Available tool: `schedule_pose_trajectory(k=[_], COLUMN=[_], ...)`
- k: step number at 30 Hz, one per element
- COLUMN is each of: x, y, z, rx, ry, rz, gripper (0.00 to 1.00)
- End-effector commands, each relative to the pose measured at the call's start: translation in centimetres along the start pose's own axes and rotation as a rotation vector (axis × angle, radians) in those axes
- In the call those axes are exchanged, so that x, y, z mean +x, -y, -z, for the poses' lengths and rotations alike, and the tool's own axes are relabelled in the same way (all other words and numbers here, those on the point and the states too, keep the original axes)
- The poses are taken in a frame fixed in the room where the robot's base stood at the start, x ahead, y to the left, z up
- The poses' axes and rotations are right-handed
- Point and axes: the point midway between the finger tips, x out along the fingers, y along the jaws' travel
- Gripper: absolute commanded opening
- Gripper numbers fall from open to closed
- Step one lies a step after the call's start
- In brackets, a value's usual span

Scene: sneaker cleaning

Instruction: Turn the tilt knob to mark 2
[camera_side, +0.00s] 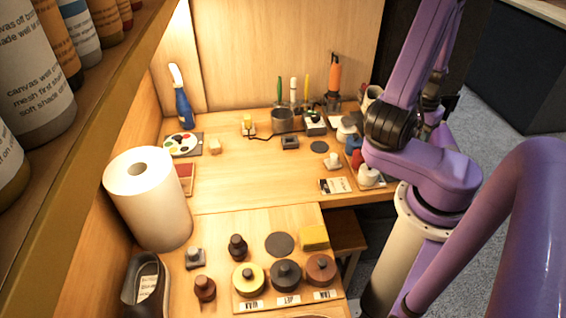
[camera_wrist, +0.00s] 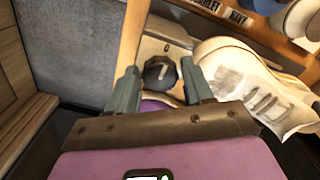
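In the wrist view, a dark round knob (camera_wrist: 160,72) with a pale pointer line on its top sits on a light panel (camera_wrist: 152,48). My gripper (camera_wrist: 159,70) is open, with its two grey-green fingers apart, one on each side of the knob in the picture. A small gap shows between the knob and each finger. I cannot tell how far down the fingers reach beside it. The scale marks cannot be read. In the side view my gripper is out of sight, and I cannot pick out the tilt knob there.
A white sneaker (camera_wrist: 250,85) lies close to the right finger in the wrist view. A wooden edge (camera_wrist: 131,35) runs along the panel's left. In the side view, a paper roll (camera_side: 155,205), several jars and a dark shoe (camera_side: 146,285) stand on the bench.

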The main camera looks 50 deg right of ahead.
Motion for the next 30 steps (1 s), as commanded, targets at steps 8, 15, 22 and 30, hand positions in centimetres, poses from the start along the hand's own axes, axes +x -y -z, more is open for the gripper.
schedule_pose_trajectory(k=[8,15,22,30], x=[-0.02,-0.03,-0.03,-0.04], y=[0.0,-0.01,0.01,0.01], z=[0.01,0.04,0.0,0.01], rx=[0.016,0.243,0.354,0.373], ry=[0.0,0.0,0.0,0.0], rz=[0.0,0.0,0.0,0.0], gripper=[0.13,0.13,0.13,0.13])
